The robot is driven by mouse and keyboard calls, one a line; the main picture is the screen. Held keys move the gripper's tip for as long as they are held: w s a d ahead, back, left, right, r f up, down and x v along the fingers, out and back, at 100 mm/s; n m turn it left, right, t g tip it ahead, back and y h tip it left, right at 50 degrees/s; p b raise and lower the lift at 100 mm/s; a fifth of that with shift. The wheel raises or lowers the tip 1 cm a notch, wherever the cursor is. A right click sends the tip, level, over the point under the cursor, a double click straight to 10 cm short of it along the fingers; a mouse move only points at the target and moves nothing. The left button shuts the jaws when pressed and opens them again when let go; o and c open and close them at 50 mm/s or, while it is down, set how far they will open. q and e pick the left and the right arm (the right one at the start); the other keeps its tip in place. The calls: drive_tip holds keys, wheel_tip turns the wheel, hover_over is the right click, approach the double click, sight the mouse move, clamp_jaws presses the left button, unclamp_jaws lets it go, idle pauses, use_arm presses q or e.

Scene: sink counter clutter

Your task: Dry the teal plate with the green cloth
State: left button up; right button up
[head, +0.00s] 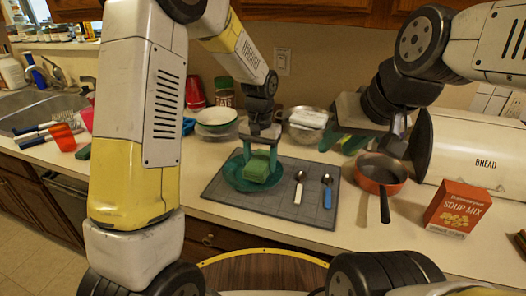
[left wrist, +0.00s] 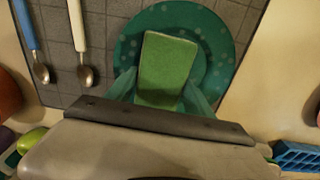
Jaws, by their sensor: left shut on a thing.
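The teal plate (head: 231,173) lies on the grey mat on the counter; its dotted rim also shows in the left wrist view (left wrist: 218,45). The green cloth (head: 257,168), a folded block, is over the middle of the plate and fills the gap between my left fingers in the left wrist view (left wrist: 168,66). My left gripper (head: 259,155) is shut on the cloth, pointing down. Whether the cloth presses on the plate is hard to tell.
On the grey mat (head: 222,196), a white-handled spoon (head: 298,190) and a blue-handled spoon (head: 327,191) lie right of the plate. Further right are a red pan (head: 381,168), a soup mix box (head: 458,208) and a bread box (head: 475,150). Stacked bowls (head: 217,117) stand behind; the sink (head: 40,110) is left.

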use_arm(q)
drive_tip(key=shift+a+f, duration=0.15)
drive_tip(key=shift+a, duration=2.75)
drive_tip(key=shift+s+d, duration=0.3)
drive_tip(key=shift+d, duration=0.85)
drive_tip(key=shift+s+d, duration=0.25)
drive_tip(key=shift+d, duration=0.9)
drive_tip(key=shift+s+d, duration=0.3)
drive_tip(key=shift+d, duration=0.85)
drive_tip(key=shift+w+a, duration=0.4)
drive_tip(key=shift+a, duration=0.75)
drive_tip(key=shift+w+a, duration=0.35)
drive_tip(key=shift+a, duration=0.75)
drive_tip(key=shift+w+a, duration=0.4)
drive_tip(key=shift+a, duration=0.75)
drive_tip(key=shift+s+d, duration=0.15)
drive_tip(key=shift+d, duration=1)
drive_tip(key=shift+s+d, duration=0.2)
drive_tip(key=shift+d, duration=1)
drive_tip(key=shift+s+d, duration=0.15)
drive_tip(key=shift+d, duration=1)
drive_tip(key=shift+s+a, duration=0.2)
drive_tip(key=shift+a, duration=3.45)
drive_tip(key=shift+d, duration=3.65)
drive_tip(key=shift+r, duration=3.15)
